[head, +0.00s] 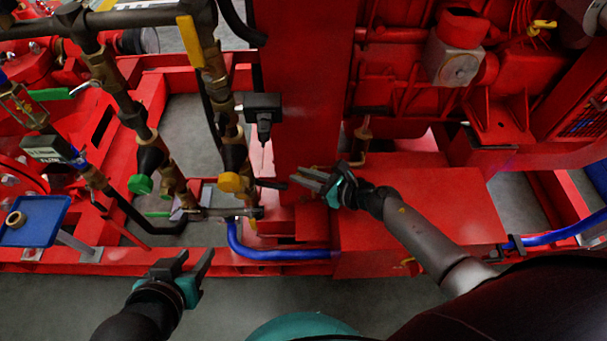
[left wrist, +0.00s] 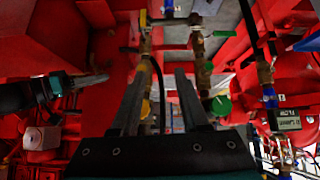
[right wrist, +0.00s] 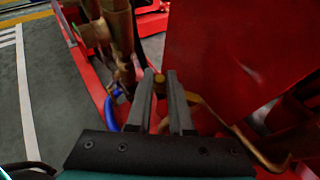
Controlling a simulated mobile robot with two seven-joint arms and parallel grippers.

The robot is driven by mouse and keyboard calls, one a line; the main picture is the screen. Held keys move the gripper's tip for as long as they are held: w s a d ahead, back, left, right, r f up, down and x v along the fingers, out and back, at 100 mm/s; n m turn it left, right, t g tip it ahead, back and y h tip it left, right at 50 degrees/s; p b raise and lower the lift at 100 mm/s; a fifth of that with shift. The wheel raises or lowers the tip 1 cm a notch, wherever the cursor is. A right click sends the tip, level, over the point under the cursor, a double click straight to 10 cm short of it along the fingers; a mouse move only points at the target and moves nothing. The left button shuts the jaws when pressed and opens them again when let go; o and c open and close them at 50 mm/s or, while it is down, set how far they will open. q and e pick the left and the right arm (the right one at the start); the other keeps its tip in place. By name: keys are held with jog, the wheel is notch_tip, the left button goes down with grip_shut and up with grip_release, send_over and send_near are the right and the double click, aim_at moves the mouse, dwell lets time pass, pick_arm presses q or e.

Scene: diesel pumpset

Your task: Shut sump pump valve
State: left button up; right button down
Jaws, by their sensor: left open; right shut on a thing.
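My right gripper (head: 302,180) reaches in from the right in front of the red column. In the right wrist view its fingers (right wrist: 160,82) are shut on a small brass-coloured piece (right wrist: 159,79); which part it belongs to is unclear. A thin dark lever (head: 271,184) lies just left of its fingertips, beside a yellow knob (head: 231,183) on a brass vertical pipe. No label shows which valve is the sump pump valve.
A green knob (head: 140,184) sits on the neighbouring pipe. A blue hose (head: 275,254) runs along the red frame. A brass pipe (head: 361,143) stands right of the column. A blue tray (head: 35,221) holds a ring at far left. The grey floor in front is free.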

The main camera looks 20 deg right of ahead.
dwell(0.5)
jog(key=shift+w+a+m+h, duration=0.1)
jog(key=shift+m+h, duration=0.2)
jog(key=m+t+h+p, duration=0.1)
jog(key=w+m+t+h+p, duration=0.1)
jog(key=m+h, duration=0.1)
jog(key=shift+w+a+r, duration=0.1)
jog(key=shift+a, duration=0.25)
jog(key=m+h, duration=0.2)
jog(key=shift+w+a+t+h, duration=0.1)
jog(key=shift+w+t+h, duration=0.2)
jog(key=shift+w, duration=0.1)
pick_arm(q)
jog(key=shift+s+a+n+g+y, duration=0.3)
jog(key=shift+s+a+g+y, duration=0.6)
jog(key=shift+s+a+g, duration=1)
pick_arm(e)
jog(key=shift+w+m+h, duration=0.3)
jog(key=shift+m+h, duration=0.6)
pick_arm(q)
jog(key=shift+a, duration=0.2)
pick_arm(e)
jog(key=c, duration=0.8)
grip_release()
